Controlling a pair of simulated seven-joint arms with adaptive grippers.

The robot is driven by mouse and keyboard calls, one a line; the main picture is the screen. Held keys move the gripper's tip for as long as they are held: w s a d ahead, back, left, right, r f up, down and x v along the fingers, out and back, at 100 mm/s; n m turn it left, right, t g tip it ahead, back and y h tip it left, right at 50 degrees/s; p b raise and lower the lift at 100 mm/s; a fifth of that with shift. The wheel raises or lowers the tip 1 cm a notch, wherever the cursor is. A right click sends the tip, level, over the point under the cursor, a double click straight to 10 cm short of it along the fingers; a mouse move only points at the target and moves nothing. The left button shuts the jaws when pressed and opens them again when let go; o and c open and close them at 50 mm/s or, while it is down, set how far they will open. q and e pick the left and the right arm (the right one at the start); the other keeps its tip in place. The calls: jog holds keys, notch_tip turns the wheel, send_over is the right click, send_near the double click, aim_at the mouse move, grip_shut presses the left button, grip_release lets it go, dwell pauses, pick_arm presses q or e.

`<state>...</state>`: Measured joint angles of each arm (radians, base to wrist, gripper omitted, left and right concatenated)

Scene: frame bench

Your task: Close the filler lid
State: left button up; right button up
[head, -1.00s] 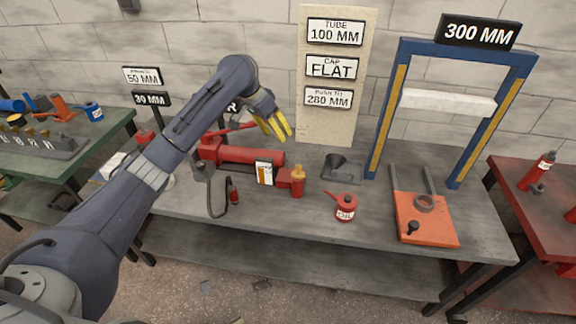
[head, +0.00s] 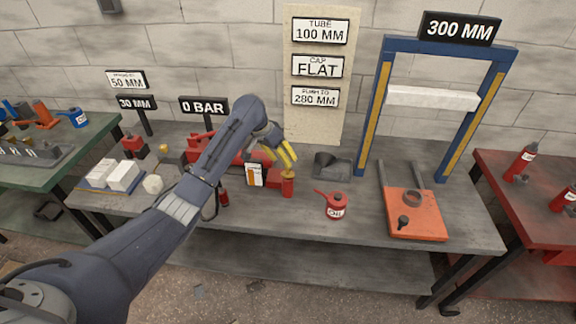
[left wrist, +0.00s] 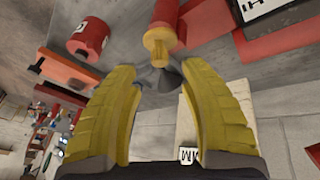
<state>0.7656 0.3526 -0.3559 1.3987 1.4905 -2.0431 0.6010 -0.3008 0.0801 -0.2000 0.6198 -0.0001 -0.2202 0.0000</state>
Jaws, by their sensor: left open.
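A short red filler neck (head: 288,187) with a brass-yellow top stands at the right end of the red pump on the bench. The brass top (head: 288,174) also shows in the left wrist view (left wrist: 158,42), just beyond my fingertips. Whether this top is the filler lid, and whether it is open or shut, I cannot tell. My left gripper (head: 283,158) is open, its yellow fingers (left wrist: 160,75) spread and empty, close above the brass top in the head view. My right gripper is not in view.
A red oil can (head: 334,208) and a dark grey funnel-like part (head: 331,165) stand right of the filler. My left arm hides part of the pump. The bench front is mostly clear.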

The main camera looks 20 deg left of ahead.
aim_at(288, 170)
pick_arm(q)
jog(key=shift+x, duration=2.35)
grip_shut()
